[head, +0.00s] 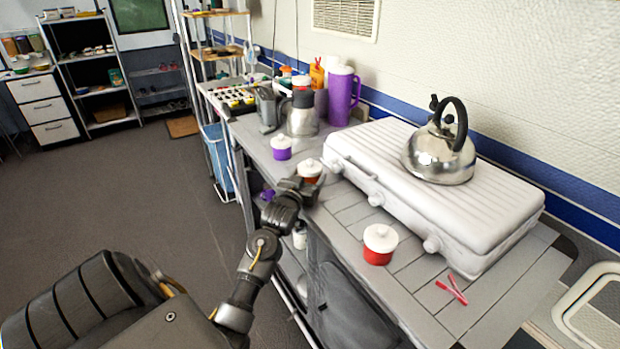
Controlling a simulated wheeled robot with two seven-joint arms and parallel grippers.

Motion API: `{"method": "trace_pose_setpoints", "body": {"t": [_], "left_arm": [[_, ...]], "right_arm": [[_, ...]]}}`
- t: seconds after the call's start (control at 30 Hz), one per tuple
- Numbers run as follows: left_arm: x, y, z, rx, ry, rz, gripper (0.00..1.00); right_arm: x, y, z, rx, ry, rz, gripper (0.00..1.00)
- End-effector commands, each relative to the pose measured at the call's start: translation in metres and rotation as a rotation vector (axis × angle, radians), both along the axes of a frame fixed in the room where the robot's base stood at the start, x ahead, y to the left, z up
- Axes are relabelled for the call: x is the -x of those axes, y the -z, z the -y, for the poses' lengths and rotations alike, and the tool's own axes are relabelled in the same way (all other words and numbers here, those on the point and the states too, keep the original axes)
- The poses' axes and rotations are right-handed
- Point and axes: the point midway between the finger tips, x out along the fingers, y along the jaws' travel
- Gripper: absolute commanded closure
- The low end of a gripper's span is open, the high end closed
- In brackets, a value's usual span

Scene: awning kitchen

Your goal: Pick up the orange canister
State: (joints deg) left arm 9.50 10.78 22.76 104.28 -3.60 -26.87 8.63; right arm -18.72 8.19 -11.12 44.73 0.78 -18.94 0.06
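The orange canister (312,179), small with a white knobbed lid, stands on the counter in front of the white stove's left end. My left gripper (304,187) is right at its near side and hides much of its lower body. I cannot tell whether the fingers touch it or how far apart they are. My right gripper is not in view.
A red canister (378,256) and a purple canister (281,154) with white lids stand nearby. The white stove (430,190) carries a steel kettle (436,160). A steel jug (302,117) and purple pitcher (341,97) stand behind. Red tongs (452,290) lie front right.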

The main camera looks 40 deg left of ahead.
Motion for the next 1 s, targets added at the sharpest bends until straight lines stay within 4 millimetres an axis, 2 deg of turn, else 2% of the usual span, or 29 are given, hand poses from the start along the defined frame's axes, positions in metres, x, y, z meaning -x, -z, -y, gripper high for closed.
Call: {"method": "trace_pose_setpoints", "body": {"t": [0.03,0.27,0.57,0.73,0.87,1.0], "left_arm": [[0.000,0.000,0.000,0.000,0.000,0.000,0.34],[0.000,0.000,0.000,0.001,0.000,0.000,0.63],[0.000,-0.003,0.000,0.000,0.000,0.001,0.63],[0.000,-0.017,0.000,-0.001,0.000,0.004,0.63],[0.022,-0.014,0.009,0.000,0.001,0.000,0.63],[0.057,-0.014,0.022,-0.001,0.000,-0.001,0.63]], "right_arm": [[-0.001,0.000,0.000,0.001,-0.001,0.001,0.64],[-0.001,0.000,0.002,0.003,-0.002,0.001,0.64],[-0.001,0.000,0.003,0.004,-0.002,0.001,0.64],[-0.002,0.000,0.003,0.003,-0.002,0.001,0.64],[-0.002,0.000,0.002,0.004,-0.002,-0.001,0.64],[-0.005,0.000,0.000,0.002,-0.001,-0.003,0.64]]}}
